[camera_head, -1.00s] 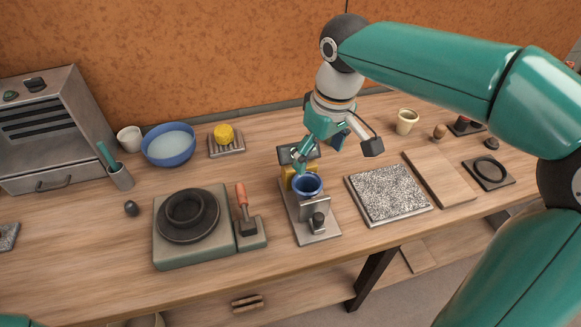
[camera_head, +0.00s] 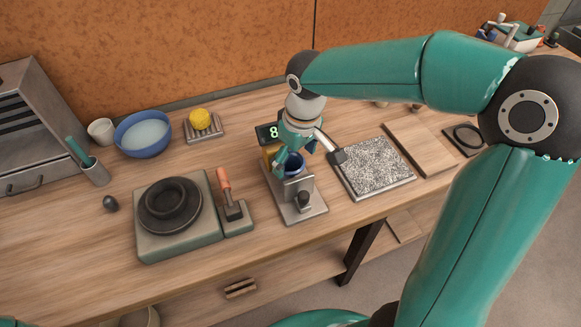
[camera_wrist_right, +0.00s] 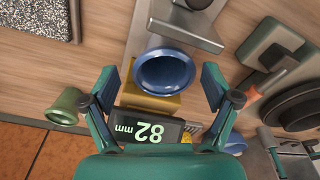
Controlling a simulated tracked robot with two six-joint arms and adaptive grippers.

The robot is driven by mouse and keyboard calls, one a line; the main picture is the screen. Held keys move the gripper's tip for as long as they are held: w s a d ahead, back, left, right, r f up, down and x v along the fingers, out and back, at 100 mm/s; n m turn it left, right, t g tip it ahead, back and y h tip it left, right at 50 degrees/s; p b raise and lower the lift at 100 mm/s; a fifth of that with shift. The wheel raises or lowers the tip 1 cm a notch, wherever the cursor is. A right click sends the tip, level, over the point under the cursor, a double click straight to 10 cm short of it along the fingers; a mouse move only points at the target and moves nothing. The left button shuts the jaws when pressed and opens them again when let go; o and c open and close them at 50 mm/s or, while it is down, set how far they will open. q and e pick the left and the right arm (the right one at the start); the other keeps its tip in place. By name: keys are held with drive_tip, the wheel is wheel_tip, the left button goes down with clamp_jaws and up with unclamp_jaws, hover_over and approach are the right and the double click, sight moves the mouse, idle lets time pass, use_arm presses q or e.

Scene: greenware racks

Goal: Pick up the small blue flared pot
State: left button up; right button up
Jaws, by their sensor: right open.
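The small blue flared pot (camera_head: 292,164) stands upright on a metal gauge stand (camera_head: 306,213), in front of a yellow block. The right wrist view shows the pot (camera_wrist_right: 165,75) from above, its round mouth facing the camera. My right gripper (camera_head: 308,160) is open around the pot's place. In the wrist view its two fingers (camera_wrist_right: 160,88) stand on either side of the pot, with gaps between the fingers and the rim. The pot is partly hidden by the gripper in the head view. My left gripper is not in view.
A lit display (camera_wrist_right: 150,131) reads 82 mm close behind the pot. A speckled slab (camera_head: 374,166) lies right of the stand. A banding wheel (camera_head: 170,206) and an orange-handled tool (camera_head: 229,194) are to the left. A green-rimmed cup (camera_wrist_right: 64,105) shows in the wrist view.

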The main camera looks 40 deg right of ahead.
sight(290, 162)
drive_tip(key=f, duration=0.3)
drive_tip(key=w+f, duration=0.1)
drive_tip(key=shift+w+a+f, duration=0.1)
drive_tip(key=shift+a+f, duration=0.2)
drive_tip(key=shift+f, duration=0.1)
drive_tip(key=shift+r, duration=0.1)
drive_tip(key=c, duration=1.4)
